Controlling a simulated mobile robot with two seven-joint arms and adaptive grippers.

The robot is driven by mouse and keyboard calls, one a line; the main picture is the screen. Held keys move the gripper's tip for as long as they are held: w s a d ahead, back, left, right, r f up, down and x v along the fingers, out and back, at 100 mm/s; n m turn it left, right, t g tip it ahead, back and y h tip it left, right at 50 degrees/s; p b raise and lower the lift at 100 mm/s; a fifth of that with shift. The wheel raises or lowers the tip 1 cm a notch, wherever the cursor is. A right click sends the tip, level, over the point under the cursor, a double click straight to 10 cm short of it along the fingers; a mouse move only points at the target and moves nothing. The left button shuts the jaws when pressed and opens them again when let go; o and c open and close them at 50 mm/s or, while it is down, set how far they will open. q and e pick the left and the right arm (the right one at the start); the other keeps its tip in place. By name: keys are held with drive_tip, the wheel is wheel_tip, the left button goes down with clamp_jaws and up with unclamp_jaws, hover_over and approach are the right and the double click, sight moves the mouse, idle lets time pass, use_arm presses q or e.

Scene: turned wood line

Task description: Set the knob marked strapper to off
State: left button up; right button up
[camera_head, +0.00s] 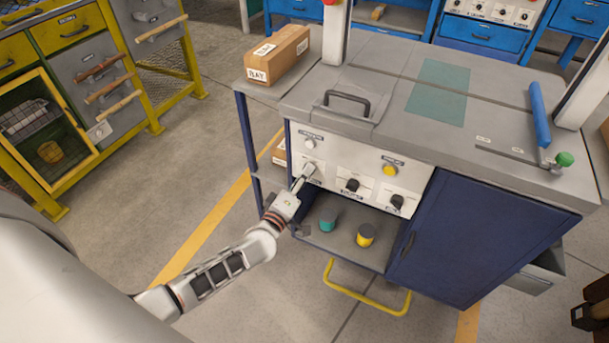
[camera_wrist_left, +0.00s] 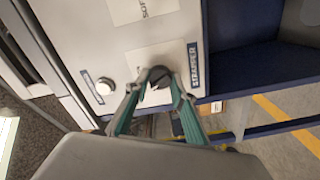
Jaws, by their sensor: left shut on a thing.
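The strapper knob (camera_wrist_left: 159,74) is a dark round knob on a pale control panel (camera_head: 335,163) at the front of the grey-topped bench. Its label (camera_wrist_left: 193,65) reads STRAPPER in the left wrist view. My left gripper (camera_head: 307,173) reaches the panel's left end and covers this knob in the head view. In the left wrist view the green fingers of the left gripper (camera_wrist_left: 157,99) are shut on the knob, one at each side. The knob's setting cannot be read. My right gripper is not in view.
Two more black knobs (camera_head: 352,186) (camera_head: 397,202), a white button (camera_head: 310,144) and a yellow button (camera_head: 390,170) share the panel. An open shelf below holds a teal cylinder (camera_head: 328,222) and a yellow one (camera_head: 365,235). A yellow handle (camera_head: 365,301) sticks out low in front.

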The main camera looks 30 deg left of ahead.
use_arm(q)
drive_tip(key=shift+n, duration=0.5)
drive_tip(key=o, duration=1.1)
drive_tip(key=shift+s, duration=0.15)
drive_tip(key=s, duration=1.1)
drive_tip(key=shift+s, duration=0.4)
